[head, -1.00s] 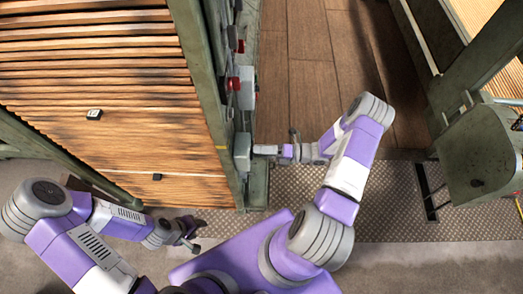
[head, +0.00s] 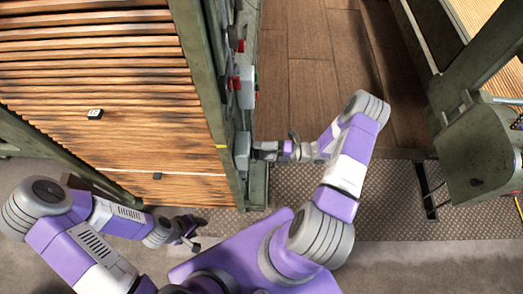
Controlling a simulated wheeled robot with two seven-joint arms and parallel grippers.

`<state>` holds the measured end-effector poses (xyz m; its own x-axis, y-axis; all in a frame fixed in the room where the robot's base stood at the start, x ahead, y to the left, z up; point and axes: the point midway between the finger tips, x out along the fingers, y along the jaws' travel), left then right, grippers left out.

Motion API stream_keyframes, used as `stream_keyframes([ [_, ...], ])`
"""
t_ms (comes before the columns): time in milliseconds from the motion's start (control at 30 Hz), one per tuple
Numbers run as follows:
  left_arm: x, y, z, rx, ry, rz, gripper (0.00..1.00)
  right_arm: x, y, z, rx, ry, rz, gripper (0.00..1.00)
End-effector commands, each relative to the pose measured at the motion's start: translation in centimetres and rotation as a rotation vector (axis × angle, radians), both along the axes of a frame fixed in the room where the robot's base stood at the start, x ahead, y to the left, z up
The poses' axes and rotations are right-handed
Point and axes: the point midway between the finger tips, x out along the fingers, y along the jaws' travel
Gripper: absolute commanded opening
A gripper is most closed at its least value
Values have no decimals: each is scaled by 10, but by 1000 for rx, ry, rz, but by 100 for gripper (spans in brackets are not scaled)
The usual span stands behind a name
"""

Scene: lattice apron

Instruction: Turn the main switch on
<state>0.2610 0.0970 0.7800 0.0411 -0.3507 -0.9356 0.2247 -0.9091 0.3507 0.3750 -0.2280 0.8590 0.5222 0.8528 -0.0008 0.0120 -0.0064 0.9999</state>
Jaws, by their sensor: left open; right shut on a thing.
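A grey box (head: 242,151), apparently the main switch, is fixed low on the side of the green post at the end of the slatted wooden stack. My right gripper (head: 256,151) reaches it from the right and is shut on its front part. The gripped part is hidden between the fingers, so I cannot tell the switch's position. My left gripper (head: 190,236) is open and empty, low over the floor in front of the stack, well apart from the switch.
Above the switch on the same post (head: 208,80) are a light grey control box (head: 247,87) and red buttons (head: 234,84). The slatted wooden stack (head: 100,90) fills the left. A green machine frame (head: 475,150) stands at right. Wooden floor (head: 312,75) between them is clear.

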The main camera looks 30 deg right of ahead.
Motion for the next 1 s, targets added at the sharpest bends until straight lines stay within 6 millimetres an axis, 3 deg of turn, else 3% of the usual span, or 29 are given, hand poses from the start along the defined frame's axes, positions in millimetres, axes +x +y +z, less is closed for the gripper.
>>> stream_keyframes([
  [67,0,0,0,0,0,0,50,-1,0,-1,3,7,-2,44],
  [100,0,0,0,0,0,0,50,-1,0,-1,3,7,-2,78],
  [267,0,0,0,0,0,0,50,0,0,0,2,5,-2,100],
  [567,0,0,-1,0,0,0,50,-3,-6,-1,0,2,-3,100],
  [1000,0,0,-5,0,0,0,50,-37,-60,-1,0,2,-3,100],
])
